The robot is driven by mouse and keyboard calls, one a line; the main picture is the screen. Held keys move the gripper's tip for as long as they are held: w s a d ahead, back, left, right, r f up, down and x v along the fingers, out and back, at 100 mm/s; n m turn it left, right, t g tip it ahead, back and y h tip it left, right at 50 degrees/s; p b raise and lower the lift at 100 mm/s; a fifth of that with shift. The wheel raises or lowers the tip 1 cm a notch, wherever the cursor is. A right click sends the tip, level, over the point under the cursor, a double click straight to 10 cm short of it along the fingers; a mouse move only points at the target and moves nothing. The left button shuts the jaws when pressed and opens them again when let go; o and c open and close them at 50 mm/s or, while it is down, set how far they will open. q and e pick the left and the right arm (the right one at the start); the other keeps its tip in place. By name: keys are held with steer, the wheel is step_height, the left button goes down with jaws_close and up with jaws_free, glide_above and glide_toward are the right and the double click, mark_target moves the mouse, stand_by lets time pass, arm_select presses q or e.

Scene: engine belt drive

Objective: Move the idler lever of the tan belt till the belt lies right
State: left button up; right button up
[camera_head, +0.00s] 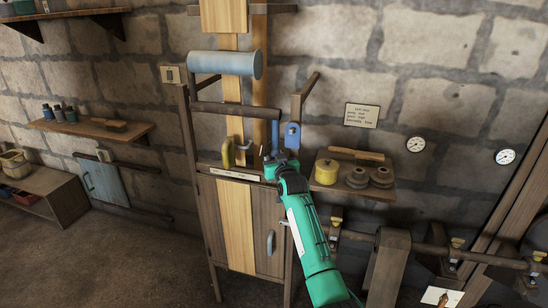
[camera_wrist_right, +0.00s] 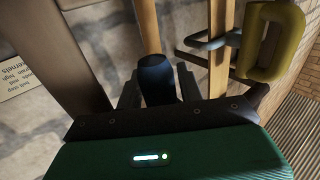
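The tan belt (camera_head: 236,225) runs down the front of the wooden cabinet. In the right wrist view the dark blue handle (camera_wrist_right: 157,80) lies between my right fingers (camera_wrist_right: 158,92), which look close against both sides. Its lower end is hidden. My left gripper is not in view.
A yellow handle (camera_head: 227,153) and a grey metal hook (camera_head: 241,147) stand left of the gripper. A blue bracket (camera_head: 292,135) is close on its right. A shelf (camera_head: 372,192) with a yellow pot (camera_head: 326,171) and dark spools stands further right. A white label (camera_head: 235,174) lies below.

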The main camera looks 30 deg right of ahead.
steer(key=shift+c, duration=0.2)
jaws_close()
steer(key=shift+s+a+r+p, duration=0.1)
steer(key=shift+p, duration=0.3)
steer(key=a+p, duration=0.1)
steer(key=p, duration=0.1)
steer(key=s+g+p, duration=0.1)
steer(key=p, duration=0.2)
steer(key=shift+s+a+r+m+g+y, duration=0.15)
steer(key=shift+s+a+m+g+y, duration=0.15)
steer(key=shift+a+m+y, duration=0.1)
steer(key=shift+s+a+f+p, duration=0.2)
steer(key=shift+s+a+p, duration=0.05)
steer(key=shift+p, duration=0.35)
steer(key=shift+o, duration=0.2)
jaws_free()
